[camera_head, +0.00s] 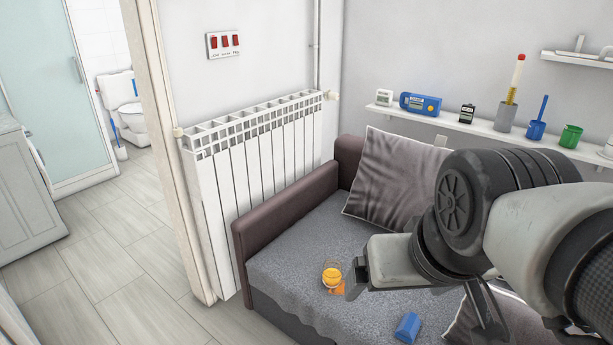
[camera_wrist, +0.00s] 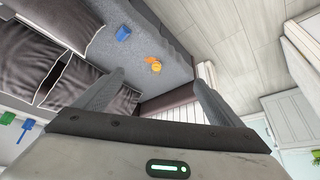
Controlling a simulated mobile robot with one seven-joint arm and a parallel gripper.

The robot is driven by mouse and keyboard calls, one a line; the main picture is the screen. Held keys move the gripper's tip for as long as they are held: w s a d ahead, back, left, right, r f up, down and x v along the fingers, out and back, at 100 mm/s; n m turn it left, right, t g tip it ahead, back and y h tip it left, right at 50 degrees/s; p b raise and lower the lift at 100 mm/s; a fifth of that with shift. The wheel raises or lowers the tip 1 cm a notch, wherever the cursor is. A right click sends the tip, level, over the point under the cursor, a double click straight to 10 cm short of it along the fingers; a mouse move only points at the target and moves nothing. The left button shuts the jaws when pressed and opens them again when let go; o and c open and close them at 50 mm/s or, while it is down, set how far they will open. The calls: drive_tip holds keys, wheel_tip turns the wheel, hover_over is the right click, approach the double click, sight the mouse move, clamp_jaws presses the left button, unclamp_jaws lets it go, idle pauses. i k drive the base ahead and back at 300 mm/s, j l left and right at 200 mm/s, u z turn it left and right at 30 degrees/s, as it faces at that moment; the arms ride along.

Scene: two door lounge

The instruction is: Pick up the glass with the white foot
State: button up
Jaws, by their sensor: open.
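I cannot make out a glass with a white foot in either view. A small rounded yellow-orange thing (camera_head: 332,275) with a pale band sits on the grey sofa seat, and it also shows in the wrist view (camera_wrist: 156,68). A flat orange piece (camera_head: 338,288) lies against or beside it. A blue block-like thing (camera_head: 407,327) lies nearer the sofa's front; it shows in the wrist view too (camera_wrist: 123,33). My gripper (camera_wrist: 159,76) is open and empty, above the seat, its fingers apart on either side of the yellow-orange thing in the picture.
The grey sofa (camera_head: 300,262) has a dark armrest (camera_head: 285,210) and a cushion (camera_head: 390,175). A white radiator (camera_head: 260,160) stands behind it. A wall shelf (camera_head: 480,128) holds several small items, including a blue device (camera_head: 420,103) and a green cup (camera_head: 571,136). The floor at left is clear.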

sight(331, 273)
drive_tip(key=k+j, duration=0.1)
drive_tip(key=k, duration=0.25)
drive_tip(key=i+j+z, duration=0.15)
drive_tip(key=i+j, duration=0.15)
drive_tip(key=i+j+z, duration=0.35)
drive_tip(key=i+j, duration=0.15)
drive_tip(key=j, duration=0.2)
drive_tip(key=i+j+z, duration=0.3)
drive_tip(key=j, duration=0.5)
drive_tip(key=i+j+z, duration=0.15)
drive_tip(key=i+j, duration=0.15)
drive_tip(key=j, duration=0.15)
